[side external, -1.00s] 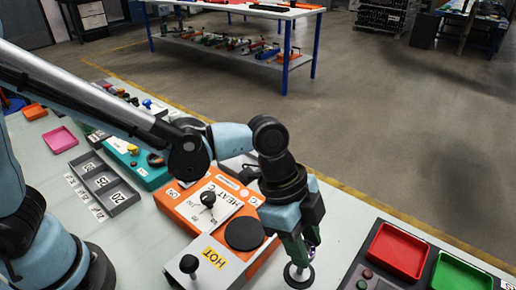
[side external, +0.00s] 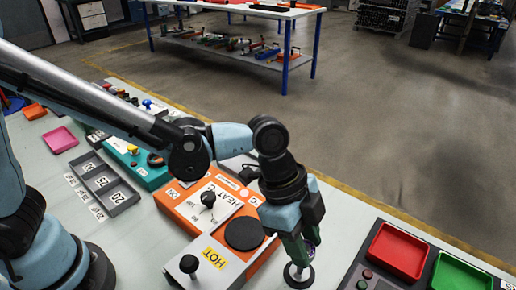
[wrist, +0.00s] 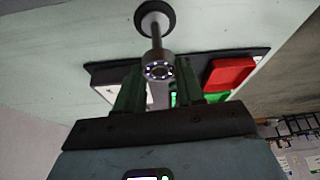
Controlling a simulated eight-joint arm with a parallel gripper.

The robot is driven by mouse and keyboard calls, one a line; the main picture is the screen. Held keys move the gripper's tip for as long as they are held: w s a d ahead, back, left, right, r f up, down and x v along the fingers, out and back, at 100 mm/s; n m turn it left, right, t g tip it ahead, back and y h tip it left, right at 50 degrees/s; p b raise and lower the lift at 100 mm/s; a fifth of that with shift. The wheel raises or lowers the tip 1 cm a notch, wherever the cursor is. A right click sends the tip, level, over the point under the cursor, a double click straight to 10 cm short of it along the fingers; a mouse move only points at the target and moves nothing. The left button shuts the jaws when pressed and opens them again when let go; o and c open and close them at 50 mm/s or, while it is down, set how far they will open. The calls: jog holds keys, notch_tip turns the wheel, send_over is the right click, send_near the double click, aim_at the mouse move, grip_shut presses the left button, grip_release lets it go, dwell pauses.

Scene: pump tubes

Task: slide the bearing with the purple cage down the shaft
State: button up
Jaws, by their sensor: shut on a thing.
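The bearing with the purple cage (wrist: 158,71) is a small metal ring with purple-white dots around a dark centre. My gripper (wrist: 158,76) is shut on it, with a green finger on each side. In the side external view, my gripper (side external: 303,248) points down over the shaft's base, and a bit of the bearing (side external: 314,240) shows beside the fingers. The shaft (wrist: 156,38) is a thin rod on a round dark base plate (wrist: 155,10). The base (side external: 298,275) stands on the table. The bearing lines up with the shaft's near end; I cannot tell how far around it the bearing sits.
An orange heater box (side external: 190,208) with a black round plate and a HOT label stands just left of the shaft. A red tray (side external: 398,251) and a green tray (side external: 462,274) lie to the right. A grey divided tray (side external: 105,183) is farther left.

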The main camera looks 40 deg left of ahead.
jog(key=shift+f, duration=1.35)
jog(key=o, duration=1.2)
jog(key=shift+o, duration=0.2)
jog(key=v, duration=1.2)
jog(key=a+f+n+t+y, duration=0.2)
jog(key=a+n+t+y, duration=0.2)
jog(key=a+n, duration=1.2)
jog(key=a+t, duration=0.2)
jog(key=a, duration=0.6)
jog(key=shift+s+a+n+t+y, duration=0.3)
jog(key=shift+s+n+t, duration=0.05)
jog(key=shift+n+t, duration=0.05)
